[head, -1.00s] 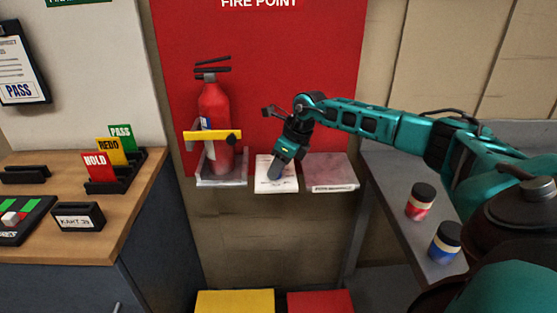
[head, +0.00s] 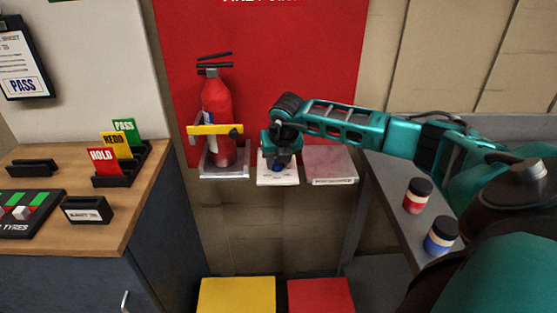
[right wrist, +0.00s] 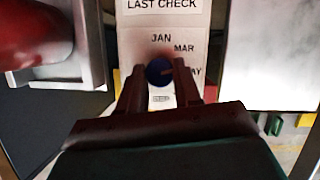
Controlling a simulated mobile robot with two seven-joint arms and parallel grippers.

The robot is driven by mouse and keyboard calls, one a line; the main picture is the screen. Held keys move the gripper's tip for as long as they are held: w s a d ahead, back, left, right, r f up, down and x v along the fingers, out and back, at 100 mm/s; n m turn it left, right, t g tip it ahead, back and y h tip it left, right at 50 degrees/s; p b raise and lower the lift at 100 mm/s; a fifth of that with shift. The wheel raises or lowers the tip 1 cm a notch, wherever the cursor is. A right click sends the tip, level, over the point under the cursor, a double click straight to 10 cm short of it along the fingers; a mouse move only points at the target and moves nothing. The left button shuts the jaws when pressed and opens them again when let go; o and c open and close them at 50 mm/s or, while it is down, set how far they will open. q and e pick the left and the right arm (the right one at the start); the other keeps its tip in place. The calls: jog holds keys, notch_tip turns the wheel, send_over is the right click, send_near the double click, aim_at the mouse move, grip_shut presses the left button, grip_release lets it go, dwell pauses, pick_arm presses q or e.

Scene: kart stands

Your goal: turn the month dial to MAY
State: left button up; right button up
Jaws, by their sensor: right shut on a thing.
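The month dial is a round dark blue knob (right wrist: 160,72) on a white plate (right wrist: 140,48) headed LAST CHECK. JAN, MAR and a partly covered label ending in AY run around its upper and right side in the right wrist view. A faint line on the knob seems to point right, but the exact setting is hard to tell. My right gripper (right wrist: 159,78) has a finger on each side of the knob and is shut on it. In the head view my right gripper (head: 279,163) points down at the white plate (head: 278,180) and hides most of it. My left gripper is not in view.
A red fire extinguisher (head: 217,110) stands on a bracket just left of the plate, with a yellow bar (head: 214,129) across it. A pale shelf (head: 330,167) sits close on the right. Two jars (head: 417,196) stand on the grey table (head: 385,205).

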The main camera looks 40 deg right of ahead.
jog(key=shift+w+a+m+g+h+b, duration=0.1)
jog(key=shift+m+g+h+b, duration=0.4)
jog(key=shift+m, duration=1.2)
jog(key=shift+r, duration=0.1)
jog(key=o, duration=1)
jog(key=shift+o, duration=0.2)
jog(key=v, duration=1.2)
jog(key=shift+s+a+r, duration=0.2)
jog(key=shift+a+r, duration=0.05)
jog(key=shift+r, duration=0.05)
